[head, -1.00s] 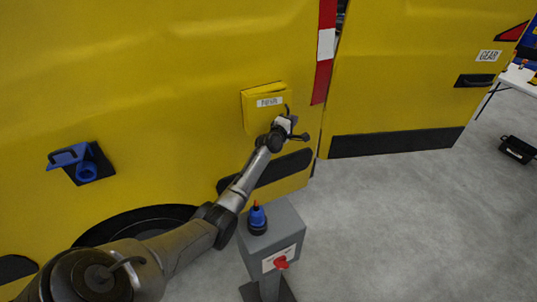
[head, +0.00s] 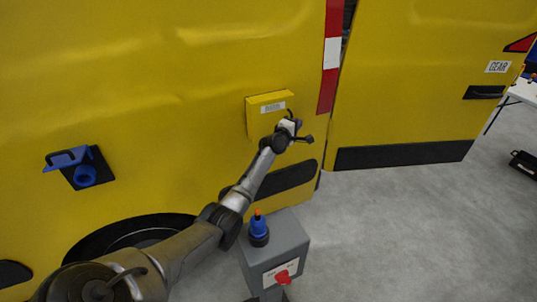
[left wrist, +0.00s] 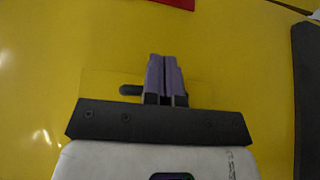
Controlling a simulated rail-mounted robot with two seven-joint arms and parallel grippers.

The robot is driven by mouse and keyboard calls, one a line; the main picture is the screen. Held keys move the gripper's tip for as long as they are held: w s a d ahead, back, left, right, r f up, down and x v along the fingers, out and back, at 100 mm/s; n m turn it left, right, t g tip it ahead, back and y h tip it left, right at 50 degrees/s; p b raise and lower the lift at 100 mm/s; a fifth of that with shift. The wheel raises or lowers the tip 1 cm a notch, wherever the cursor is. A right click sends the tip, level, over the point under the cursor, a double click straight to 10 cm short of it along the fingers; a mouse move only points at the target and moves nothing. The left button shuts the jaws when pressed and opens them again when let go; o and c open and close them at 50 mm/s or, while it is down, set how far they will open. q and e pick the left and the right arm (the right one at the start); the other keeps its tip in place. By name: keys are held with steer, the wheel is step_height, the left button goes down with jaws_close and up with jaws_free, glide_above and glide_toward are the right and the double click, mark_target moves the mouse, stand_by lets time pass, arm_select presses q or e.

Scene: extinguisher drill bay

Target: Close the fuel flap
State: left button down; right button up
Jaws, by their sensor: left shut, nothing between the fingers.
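A yellow flap (head: 262,121) with a small white label stands out from the yellow van side, left of the van's red-and-white stripe. I take it as the fuel flap; its lettering is too small to read. It appears raised, but its exact angle is unclear. My left gripper (head: 291,115) is at the flap's lower right side in the head view. In the left wrist view the left gripper (left wrist: 163,62) is shut and empty, facing a yellow surface with a faint panel outline. Whether the fingertips touch it is unclear. My right gripper is not in view.
A blue lid and ring fitting (head: 85,174) sits on the van further left. A grey pedestal (head: 275,247) with a blue top piece and red knob stands below my left arm. A white table (head: 524,91) and open grey floor (head: 400,225) lie to the right.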

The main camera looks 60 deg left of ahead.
arm_select(q)
steer(key=p+v, duration=0.4)
steer(key=v, duration=1)
steer(key=shift+r, duration=0.1)
